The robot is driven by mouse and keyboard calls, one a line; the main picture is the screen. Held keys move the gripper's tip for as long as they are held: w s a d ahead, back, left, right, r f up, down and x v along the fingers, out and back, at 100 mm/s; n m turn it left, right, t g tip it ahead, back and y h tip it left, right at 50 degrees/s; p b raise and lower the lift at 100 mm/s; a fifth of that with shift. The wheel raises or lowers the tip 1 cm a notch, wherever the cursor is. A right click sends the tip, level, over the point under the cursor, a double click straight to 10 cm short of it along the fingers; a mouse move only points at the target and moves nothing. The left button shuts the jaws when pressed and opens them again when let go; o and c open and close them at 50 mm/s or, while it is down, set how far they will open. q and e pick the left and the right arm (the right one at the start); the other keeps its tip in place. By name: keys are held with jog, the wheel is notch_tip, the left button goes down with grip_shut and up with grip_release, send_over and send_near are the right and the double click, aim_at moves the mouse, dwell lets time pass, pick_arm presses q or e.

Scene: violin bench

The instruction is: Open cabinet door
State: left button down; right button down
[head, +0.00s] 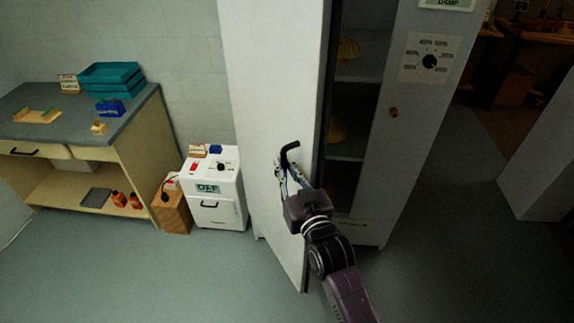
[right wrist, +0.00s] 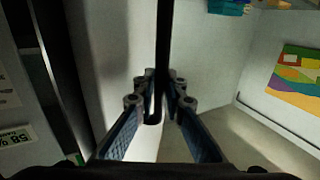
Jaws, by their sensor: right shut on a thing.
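The tall white cabinet (head: 415,110) stands right of centre in the head view. Its door (head: 265,90) is ajar, and the dark inside with shelves shows through the gap on the door's right. My right gripper (head: 284,174) is at the door's black bar handle (head: 291,148), shut on it. In the right wrist view the handle (right wrist: 164,45) runs between the two fingers of the gripper (right wrist: 161,90), with the pale door behind. The part of the handle within the fingers is partly hidden. My left gripper is not in view.
A small white unit marked OFF (head: 215,205) stands left of the door, beside a workbench (head: 140,125) with teal trays (head: 110,75). The floor (head: 150,275) in front is clear.

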jog(key=shift+r, duration=0.3)
jog(key=c, duration=2.4)
grip_release()
jog(key=shift+o, duration=0.5)
jog(key=shift+w+a+f, duration=0.15)
jog(key=shift+w+f, duration=0.05)
jog(key=shift+f, duration=0.05)
jog(key=v, duration=1.2)
jog(key=shift+f, duration=0.15)
